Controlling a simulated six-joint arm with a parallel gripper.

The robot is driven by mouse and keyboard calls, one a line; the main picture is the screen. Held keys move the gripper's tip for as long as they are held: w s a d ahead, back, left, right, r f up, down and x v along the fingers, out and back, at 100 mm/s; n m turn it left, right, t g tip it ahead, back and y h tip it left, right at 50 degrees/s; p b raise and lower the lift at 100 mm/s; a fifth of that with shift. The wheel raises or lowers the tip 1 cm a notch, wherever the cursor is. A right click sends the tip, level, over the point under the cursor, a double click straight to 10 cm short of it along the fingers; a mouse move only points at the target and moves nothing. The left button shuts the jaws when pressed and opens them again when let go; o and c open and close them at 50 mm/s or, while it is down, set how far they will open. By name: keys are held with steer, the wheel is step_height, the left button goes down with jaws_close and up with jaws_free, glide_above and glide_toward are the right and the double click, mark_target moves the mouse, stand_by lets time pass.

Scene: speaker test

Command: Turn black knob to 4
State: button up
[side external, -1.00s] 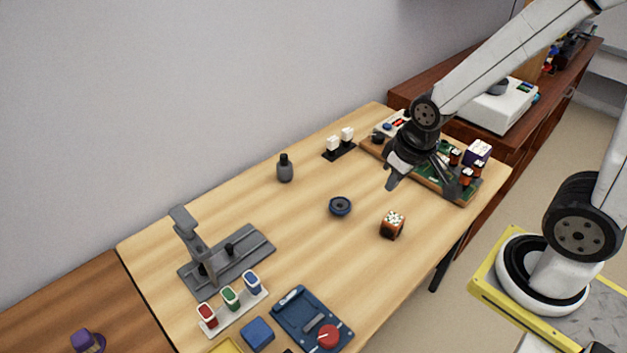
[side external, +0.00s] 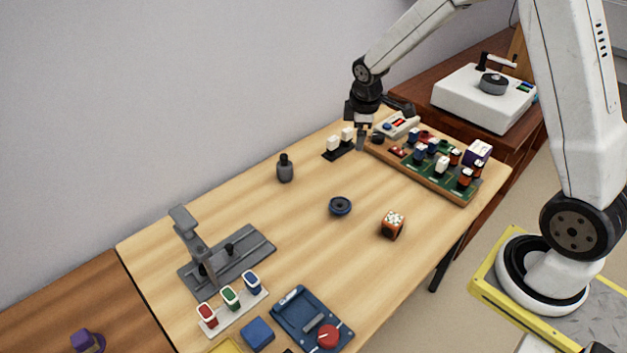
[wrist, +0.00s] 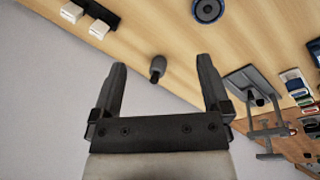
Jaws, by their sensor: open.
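Several dark round parts show, and I cannot tell which is the black knob. One small black round part (side external: 378,139) sits at the left end of the wooden board (side external: 447,192). A dark grey round knob (side external: 493,84) tops the white box (side external: 465,97). A dark blue round piece with a black centre (side external: 340,206) lies mid-table. No number 4 is readable. My gripper (side external: 361,138) is open and points down near the board's left end, by the white switches (side external: 347,133). In the wrist view my gripper (wrist: 160,66) is open and empty.
A dark grey bottle (side external: 285,170) stands left of my gripper. The board carries several coloured parts. A grey stand (side external: 229,274), coloured switches (side external: 230,298) and a blue panel (side external: 290,312) are at the front left. An orange cube (side external: 392,225) lies right of clear wood.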

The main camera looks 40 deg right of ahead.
steer(key=w+d+f+n+h, duration=0.1)
steer(key=w+d+f+n, duration=0.15)
steer(key=w+d, duration=0.2)
steer(key=w+d+f+n, duration=0.2)
steer(key=w+d+n, duration=0.1)
steer(key=d, duration=0.2)
steer(key=n+g+h, duration=0.2)
steer(key=n, duration=0.3)
glide_toward(378, 135)
steer(key=shift+s+d+f, duration=0.2)
steer(key=shift+d+f, duration=0.25)
steer(key=shift+f, duration=0.25)
steer(key=shift+f, duration=0.1)
steer(key=shift+x, duration=3.8)
steer(key=shift+w, duration=0.15)
steer(key=shift+c, duration=0.3)
steer(key=c, duration=1.2)
